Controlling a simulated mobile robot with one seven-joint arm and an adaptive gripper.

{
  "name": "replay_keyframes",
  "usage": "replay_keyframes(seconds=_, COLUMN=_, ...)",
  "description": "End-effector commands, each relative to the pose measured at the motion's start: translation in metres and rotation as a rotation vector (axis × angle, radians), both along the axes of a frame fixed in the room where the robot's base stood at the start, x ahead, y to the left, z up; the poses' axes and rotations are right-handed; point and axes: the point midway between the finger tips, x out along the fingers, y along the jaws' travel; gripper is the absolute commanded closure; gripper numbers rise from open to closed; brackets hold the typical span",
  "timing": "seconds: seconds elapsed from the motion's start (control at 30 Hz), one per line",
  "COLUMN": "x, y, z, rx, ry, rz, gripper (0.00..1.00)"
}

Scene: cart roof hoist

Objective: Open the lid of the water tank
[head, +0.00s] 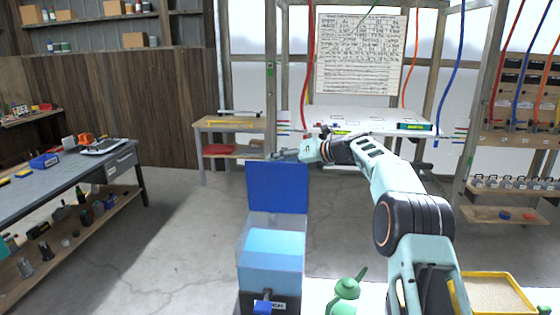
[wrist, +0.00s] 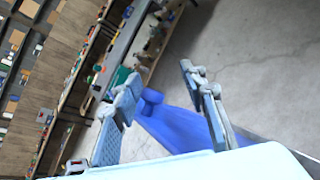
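The water tank (head: 272,250) stands at the lower middle of the head view, a clear box with light blue water inside. Its blue lid (head: 277,188) stands upright above the tank's rim. My gripper (head: 285,155) is at the lid's top edge in the head view, its fingers small there. In the wrist view my gripper (wrist: 163,85) has its two fingers wide apart. The blue lid (wrist: 175,128) with a round blue knob (wrist: 152,96) shows between and beyond them. I cannot tell whether a finger touches the lid.
A green object (head: 345,291) and a yellow-rimmed tray (head: 492,292) are on a pale surface right of the tank. A workbench (head: 70,175) stands at the left. A white table (head: 365,120) is behind my arm. The floor left of the tank is clear.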

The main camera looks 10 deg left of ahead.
Motion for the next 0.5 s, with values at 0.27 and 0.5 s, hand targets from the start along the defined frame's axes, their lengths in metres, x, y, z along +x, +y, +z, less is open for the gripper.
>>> replay_keyframes(seconds=0.27, x=-0.007, y=-0.018, z=0.003, rx=-0.006, ry=0.005, rz=-0.003, gripper=0.65)
replay_keyframes(seconds=0.5, x=-0.025, y=-0.061, z=0.023, rx=-0.007, ry=0.001, rz=-0.011, gripper=0.65)
